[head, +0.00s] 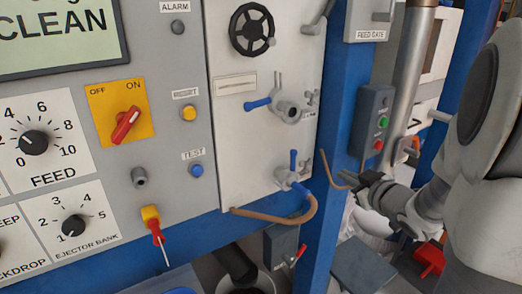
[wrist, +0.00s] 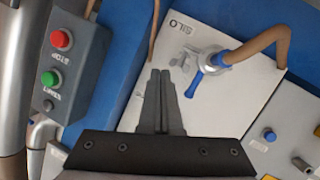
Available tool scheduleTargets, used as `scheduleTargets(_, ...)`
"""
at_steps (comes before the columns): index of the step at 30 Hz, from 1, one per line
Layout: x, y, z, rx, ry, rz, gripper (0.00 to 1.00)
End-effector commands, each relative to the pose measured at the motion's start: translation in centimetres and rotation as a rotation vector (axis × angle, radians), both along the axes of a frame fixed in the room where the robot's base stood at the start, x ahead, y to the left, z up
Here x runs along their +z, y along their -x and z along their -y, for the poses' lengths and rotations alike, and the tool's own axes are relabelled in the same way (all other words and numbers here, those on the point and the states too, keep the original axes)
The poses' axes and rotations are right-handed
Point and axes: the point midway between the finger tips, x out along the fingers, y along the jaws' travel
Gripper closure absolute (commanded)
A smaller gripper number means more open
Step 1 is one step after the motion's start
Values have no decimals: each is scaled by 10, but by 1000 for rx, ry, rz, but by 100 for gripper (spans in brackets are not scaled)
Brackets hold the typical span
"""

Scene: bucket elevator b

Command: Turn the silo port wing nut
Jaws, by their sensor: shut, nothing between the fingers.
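The silo port has a small grey wing nut (wrist: 184,61) on a white panel below an upside-down SILO label (wrist: 181,27) in the wrist view. It sits beside a valve with a blue handle (wrist: 194,84) and a tan hose (wrist: 262,44). In the head view this valve (head: 287,180) is low on the white panel; the wing nut is small and unclear there. My gripper (head: 350,181) is right of the panel, in front of the blue post. In the wrist view my gripper (wrist: 161,73) is shut and empty, its tips appearing left of the nut, apart from it.
A similar upper valve (head: 285,108) with a blue handle is above. The blue post (head: 342,110) carries a grey button box (head: 373,120) close above my gripper. A grey pipe (head: 410,70) stands to the right. The tan hose (head: 275,215) loops below the panel.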

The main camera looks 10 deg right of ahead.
Motion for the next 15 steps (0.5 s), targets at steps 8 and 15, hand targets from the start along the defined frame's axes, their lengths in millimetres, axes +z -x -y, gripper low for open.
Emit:
scheduleTargets(8, -27, 29, -7, 153, -311, 142, 100)
scheduleTargets(15, -26, 40, -11, 211, -420, 191, 100)
